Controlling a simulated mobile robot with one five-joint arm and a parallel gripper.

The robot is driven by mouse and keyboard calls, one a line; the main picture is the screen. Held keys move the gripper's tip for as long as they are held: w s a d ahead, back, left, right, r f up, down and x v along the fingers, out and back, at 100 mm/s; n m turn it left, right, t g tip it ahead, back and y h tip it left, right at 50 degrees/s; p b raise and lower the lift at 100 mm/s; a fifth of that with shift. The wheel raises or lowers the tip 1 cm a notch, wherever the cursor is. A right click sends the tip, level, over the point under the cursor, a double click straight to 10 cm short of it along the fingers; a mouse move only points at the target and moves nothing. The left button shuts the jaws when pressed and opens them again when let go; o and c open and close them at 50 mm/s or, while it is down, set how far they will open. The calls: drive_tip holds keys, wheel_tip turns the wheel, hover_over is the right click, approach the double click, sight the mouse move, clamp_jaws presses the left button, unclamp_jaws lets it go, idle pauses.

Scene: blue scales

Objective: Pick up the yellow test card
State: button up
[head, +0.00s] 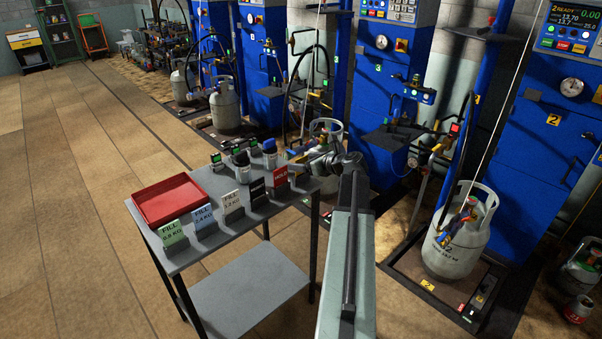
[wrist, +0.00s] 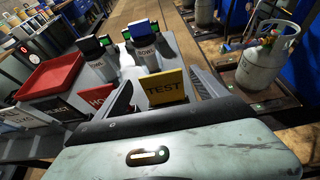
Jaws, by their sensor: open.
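The yellow test card (wrist: 166,88) stands upright in the wrist view, its black "TEST" lettering facing the camera. My gripper (wrist: 164,84) is open, with one finger on each side of the card. I cannot tell whether either finger touches it. In the head view my gripper (head: 312,162) is over the right end of the grey table (head: 232,245), and the test card is hidden there behind my arm.
The red "HOLD" card (head: 281,180) stands just left of my gripper, beside black, white, blue and green cards. A red tray (head: 168,199) is at the table's left. Dark-topped containers (head: 241,166) stand behind the cards. Gas cylinders and blue filling stations line the wall.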

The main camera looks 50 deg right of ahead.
drive_tip(key=b+x, duration=0.1)
drive_tip(key=x, duration=0.4)
drive_tip(key=shift+d+b, duration=0.15)
drive_tip(key=shift+b, duration=0.15)
drive_tip(key=shift+s+r, duration=0.15)
drive_tip(key=c, duration=1.4)
drive_tip(key=shift+r, duration=0.1)
